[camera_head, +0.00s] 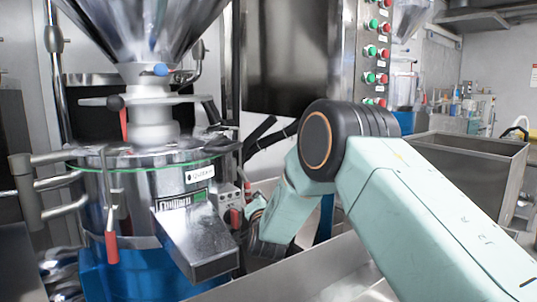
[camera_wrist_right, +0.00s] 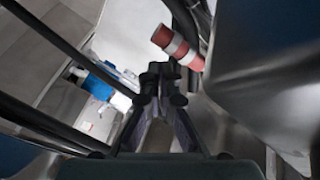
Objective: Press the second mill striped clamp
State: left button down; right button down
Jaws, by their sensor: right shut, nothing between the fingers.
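The striped clamp (camera_wrist_right: 178,47), red with a white band, is in the right wrist view, just above and right of my right gripper (camera_wrist_right: 160,78). The gripper's fingers are together with nothing between them. The fingertips look close to the clamp but apart from it. In the head view, the steel mill (camera_head: 140,190) with a blue base stands at left, and my right arm reaches to its right side. A small red part (camera_head: 235,217) shows there beside my wrist; I cannot tell whether it is the same clamp. My right fingers are mostly hidden in this view. My left gripper is out of view.
A steel chute (camera_head: 195,243) juts out from the mill's front. A control panel (camera_head: 375,50) with red and green buttons stands behind my arm. A steel bin (camera_head: 470,165) is at right. Dark hoses or bars and a blue fitting (camera_wrist_right: 95,82) lie left of the gripper in the wrist view.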

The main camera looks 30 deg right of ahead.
jog(key=shift+w+f, duration=0.1)
dwell(0.5)
jog(key=v, duration=0.7)
jog(key=shift+s, duration=0.35)
jog(key=shift+a, duration=0.1)
